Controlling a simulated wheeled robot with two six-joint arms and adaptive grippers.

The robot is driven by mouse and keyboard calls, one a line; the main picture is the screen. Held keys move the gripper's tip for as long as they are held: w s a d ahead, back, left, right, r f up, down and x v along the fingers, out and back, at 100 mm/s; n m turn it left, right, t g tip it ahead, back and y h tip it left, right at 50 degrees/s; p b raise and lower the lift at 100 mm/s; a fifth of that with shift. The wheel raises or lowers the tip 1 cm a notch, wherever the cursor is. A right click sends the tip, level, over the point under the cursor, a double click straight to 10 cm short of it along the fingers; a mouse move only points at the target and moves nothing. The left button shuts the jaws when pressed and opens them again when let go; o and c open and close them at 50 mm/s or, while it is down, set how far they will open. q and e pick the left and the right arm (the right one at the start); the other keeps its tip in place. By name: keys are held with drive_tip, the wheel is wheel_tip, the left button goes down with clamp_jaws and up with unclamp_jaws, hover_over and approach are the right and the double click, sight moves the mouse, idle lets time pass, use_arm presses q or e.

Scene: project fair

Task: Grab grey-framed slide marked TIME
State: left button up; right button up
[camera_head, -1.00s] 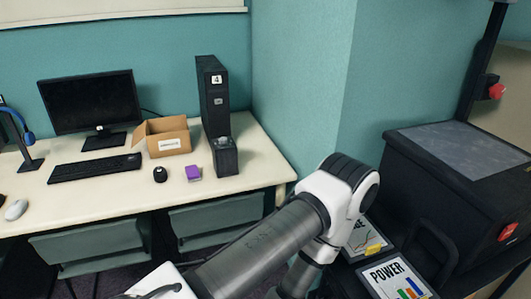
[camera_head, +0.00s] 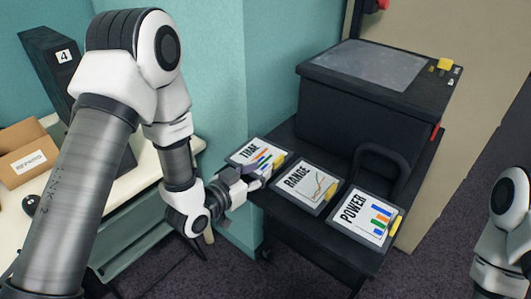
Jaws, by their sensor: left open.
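The grey-framed slide marked TIME (camera_head: 249,150) lies on the black cart at the left end of a row of slides. It has coloured bars and a yellow tab. My left gripper (camera_head: 256,175) is open at its near edge, and its fingers cover part of the slide's lower side. I cannot tell whether they touch it. The RANGE slide (camera_head: 304,184) lies just to the right, and the POWER slide (camera_head: 366,215) lies further right. My right arm shows at the right edge, but its gripper is out of view.
A black machine (camera_head: 365,105) with a grey top stands behind the slides on the cart (camera_head: 335,251). A black handle (camera_head: 388,165) rises behind the POWER slide. The desk (camera_head: 140,178) with a cardboard box (camera_head: 28,152) is at left. A teal wall stands close behind the TIME slide.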

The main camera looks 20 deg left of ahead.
sight(273, 162)
use_arm(q)
drive_tip(key=p+x, duration=0.1)
drive_tip(key=x, duration=0.6)
drive_tip(key=shift+d+r, duration=0.1)
drive_tip(key=shift+d, duration=0.05)
drive_tip(key=shift+s, duration=0.15)
clamp_jaws()
